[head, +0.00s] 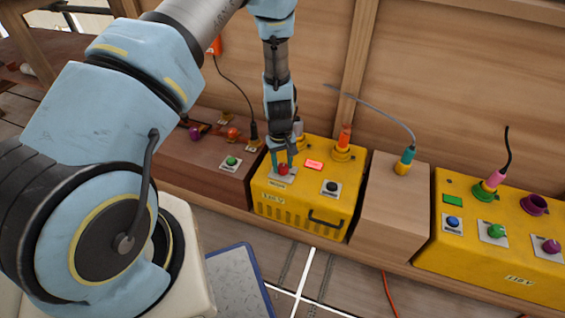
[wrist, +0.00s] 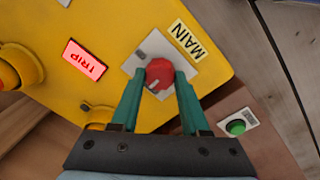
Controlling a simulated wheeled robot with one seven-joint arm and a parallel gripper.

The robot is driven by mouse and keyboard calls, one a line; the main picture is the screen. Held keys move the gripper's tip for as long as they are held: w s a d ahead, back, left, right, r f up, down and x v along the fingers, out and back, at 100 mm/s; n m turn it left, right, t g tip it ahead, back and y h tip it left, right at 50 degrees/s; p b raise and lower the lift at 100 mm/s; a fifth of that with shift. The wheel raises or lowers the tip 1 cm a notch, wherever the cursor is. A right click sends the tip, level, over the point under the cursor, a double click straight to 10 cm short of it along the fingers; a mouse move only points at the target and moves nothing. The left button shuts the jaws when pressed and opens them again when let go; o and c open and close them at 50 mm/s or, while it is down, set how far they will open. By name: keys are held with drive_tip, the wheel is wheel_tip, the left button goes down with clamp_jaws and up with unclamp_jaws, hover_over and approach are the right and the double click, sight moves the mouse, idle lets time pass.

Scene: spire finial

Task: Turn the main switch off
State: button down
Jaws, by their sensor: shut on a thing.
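The main switch is a red round knob (wrist: 159,75) with a pale pointer mark, on a light square plate beside the label MAIN (wrist: 187,40). In the head view the red knob (head: 283,170) sits on top of the middle yellow box (head: 300,212). My gripper (wrist: 160,82) reaches down from above, its two green fingers shut on either side of the knob. It also shows in the head view (head: 283,165). A lit red TRIP indicator (wrist: 84,59) is on the same box and also shows in the head view (head: 313,165).
A black button (head: 331,187) and an orange plug (head: 344,138) in a yellow socket are on the same box. A brown box with a green button (head: 232,161) stands left.

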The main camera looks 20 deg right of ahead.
sight(281, 167)
idle(0.3)
drive_tip(key=shift+c, duration=2)
unclamp_jaws()
wheel_tip(281, 167, up, 11)
drive_tip(key=p, duration=0.2)
drive_tip(key=shift+a, duration=0.25)
drive_tip(key=shift+f, duration=0.1)
